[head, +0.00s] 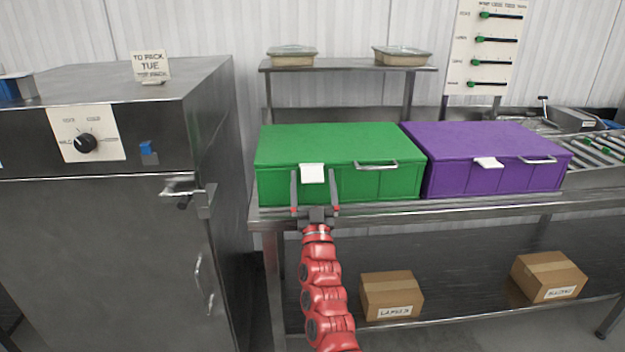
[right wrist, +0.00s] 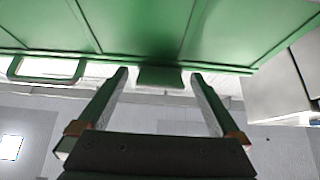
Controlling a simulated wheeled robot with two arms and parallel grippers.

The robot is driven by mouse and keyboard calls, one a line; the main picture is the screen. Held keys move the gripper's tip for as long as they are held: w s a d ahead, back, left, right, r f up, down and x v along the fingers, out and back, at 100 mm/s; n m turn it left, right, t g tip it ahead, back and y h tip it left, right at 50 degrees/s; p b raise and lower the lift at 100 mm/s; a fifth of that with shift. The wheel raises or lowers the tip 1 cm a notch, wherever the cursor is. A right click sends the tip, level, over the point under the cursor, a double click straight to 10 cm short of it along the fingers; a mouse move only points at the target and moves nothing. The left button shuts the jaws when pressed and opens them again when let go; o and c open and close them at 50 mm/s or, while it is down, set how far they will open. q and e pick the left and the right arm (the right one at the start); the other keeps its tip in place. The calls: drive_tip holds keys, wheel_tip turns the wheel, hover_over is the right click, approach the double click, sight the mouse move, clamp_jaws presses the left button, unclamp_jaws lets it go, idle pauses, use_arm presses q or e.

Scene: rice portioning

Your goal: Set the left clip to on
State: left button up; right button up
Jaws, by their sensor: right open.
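The green box (head: 340,143) sits on the steel bench, with a white clip (head: 312,173) on its front face, left of a metal handle (head: 376,164). The purple box (head: 480,143) stands to its right, with its own white clip (head: 488,162), which looks tilted outward. My right gripper (head: 313,181) is open at the green box's front, one finger on each side of the clip. The right wrist view shows the open fingers (right wrist: 160,78) with the clip, in shadow, between their tips. I cannot tell whether they touch it. My left gripper is not in view.
A steel cabinet (head: 100,240) with a dial stands close on the left. A shelf (head: 350,68) with two trays is behind the boxes. A slider panel (head: 486,45) is at the upper right. Cardboard boxes (head: 391,296) lie on the lower shelf.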

drive_tip(key=v, duration=1.6)
drive_tip(key=shift+s+f+b, duration=0.2)
drive_tip(key=shift+s+b, duration=0.15)
